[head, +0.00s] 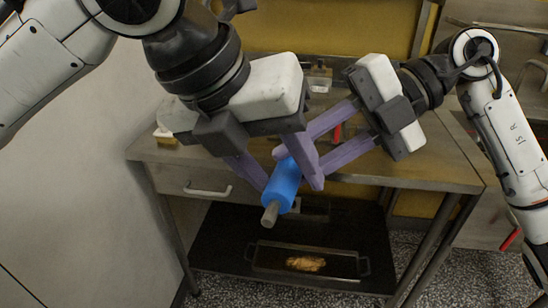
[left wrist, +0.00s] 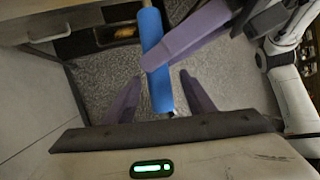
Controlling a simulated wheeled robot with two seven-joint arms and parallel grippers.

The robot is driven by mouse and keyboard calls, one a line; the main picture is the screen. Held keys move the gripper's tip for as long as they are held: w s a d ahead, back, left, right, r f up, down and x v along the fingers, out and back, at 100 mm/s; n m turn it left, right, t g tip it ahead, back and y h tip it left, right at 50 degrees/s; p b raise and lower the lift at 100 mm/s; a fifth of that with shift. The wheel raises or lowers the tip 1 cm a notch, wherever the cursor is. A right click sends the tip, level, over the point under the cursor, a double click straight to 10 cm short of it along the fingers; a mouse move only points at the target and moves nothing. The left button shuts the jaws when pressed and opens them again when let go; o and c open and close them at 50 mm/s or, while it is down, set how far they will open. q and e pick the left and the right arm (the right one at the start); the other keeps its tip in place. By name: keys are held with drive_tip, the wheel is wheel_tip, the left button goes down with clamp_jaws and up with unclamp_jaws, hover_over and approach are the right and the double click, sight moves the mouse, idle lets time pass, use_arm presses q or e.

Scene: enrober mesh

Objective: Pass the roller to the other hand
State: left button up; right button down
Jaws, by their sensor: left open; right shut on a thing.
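The roller (head: 282,187) is a blue cylinder with a grey end, held in the air in front of the table, tilted with its grey end down toward the viewer. My right gripper (head: 297,160) comes in from the right and is shut on it near its upper part. My left gripper (head: 290,186) is open, with its purple fingers on either side of the roller in the head view. In the left wrist view the roller (left wrist: 155,60) runs down toward the gap between my left fingers (left wrist: 158,98). Whether the left fingers touch it cannot be told.
A wooden-topped table (head: 420,172) with a drawer stands behind the grippers. A dark lower shelf (head: 220,245) holds a tray (head: 262,268) with a golden-brown item (head: 306,264). A pale wall (head: 80,190) is at the left. Speckled floor (head: 455,280) is open at the lower right.

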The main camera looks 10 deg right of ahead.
use_arm(q)
drive_tip(key=c, duration=1.3)
clamp_jaws()
use_arm(e)
drive_tip(key=c, duration=1.3)
unclamp_jaws()
